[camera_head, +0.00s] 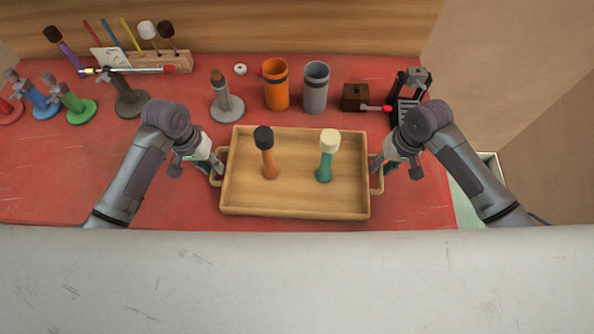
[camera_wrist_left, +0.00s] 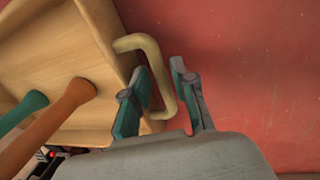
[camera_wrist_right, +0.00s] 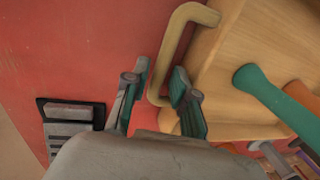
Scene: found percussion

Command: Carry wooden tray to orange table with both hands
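The wooden tray (camera_head: 295,209) lies on a red table top (camera_head: 420,200), with a light wooden handle at each short end. An orange-handled mallet with a black head (camera_head: 268,160) and a teal-handled one with a cream head (camera_head: 326,160) stand upright in it. My left gripper (camera_head: 216,164) is at the left handle (camera_wrist_left: 163,75), its fingers apart on either side of the bar. My right gripper (camera_head: 382,166) is at the right handle (camera_wrist_right: 170,45), also with fingers apart and the bar between them. Whether any finger touches a handle is unclear.
Behind the tray stand a grey stand (camera_head: 227,103), an orange cup (camera_head: 275,85), a grey cup (camera_head: 315,88), a brown box (camera_head: 354,97) and a black device (camera_head: 408,85). Several coloured stands and a mallet rack (camera_head: 150,60) fill the back left. The left front is clear.

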